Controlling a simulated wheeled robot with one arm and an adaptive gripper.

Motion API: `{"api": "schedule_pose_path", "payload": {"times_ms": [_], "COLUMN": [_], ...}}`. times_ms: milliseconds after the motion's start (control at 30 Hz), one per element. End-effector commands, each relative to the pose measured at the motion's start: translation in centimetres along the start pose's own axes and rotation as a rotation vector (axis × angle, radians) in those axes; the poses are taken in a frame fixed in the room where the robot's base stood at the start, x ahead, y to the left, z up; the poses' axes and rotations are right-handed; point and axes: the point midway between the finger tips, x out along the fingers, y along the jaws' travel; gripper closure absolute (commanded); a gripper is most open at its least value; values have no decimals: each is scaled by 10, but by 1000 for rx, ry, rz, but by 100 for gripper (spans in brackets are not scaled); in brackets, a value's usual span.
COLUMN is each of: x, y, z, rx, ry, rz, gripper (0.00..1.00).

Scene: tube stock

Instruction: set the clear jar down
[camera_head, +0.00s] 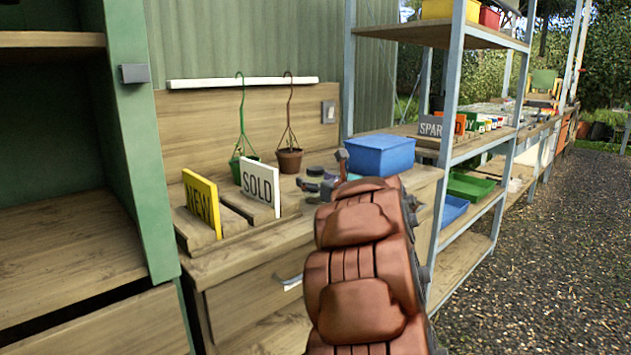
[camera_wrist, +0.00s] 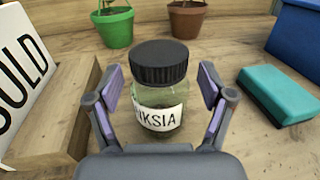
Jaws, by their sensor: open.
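In the wrist view the clear jar (camera_wrist: 159,95) stands upright on the wooden bench top (camera_wrist: 85,150). It has a black ribbed lid and a white label whose visible letters end in "KSIA". My gripper (camera_wrist: 160,90) is open, with one purple-padded finger on each side of the jar and a gap to both. In the head view my gripper (camera_head: 325,180) is over the bench, mostly behind my brown arm, and I cannot make out the jar clearly there.
A teal block (camera_wrist: 277,93) lies to the right of the jar, and a blue bin (camera_head: 379,155) stands behind it. A SOLD sign (camera_head: 260,186) on a wooden block is at left. Green (camera_wrist: 115,28) and brown (camera_wrist: 187,20) hanging pots are behind. A shelf rack (camera_head: 452,90) bounds the right.

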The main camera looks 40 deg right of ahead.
Motion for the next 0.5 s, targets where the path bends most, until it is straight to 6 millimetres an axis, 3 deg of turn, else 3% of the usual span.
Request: {"api": "schedule_pose_path", "payload": {"times_ms": [167,500], "x": [-2,-52], "y": [0,-1], "z": [4,3], "rx": [0,-1], "ry": [0,1], "rz": [-1,-4], "gripper": [19,19]}}
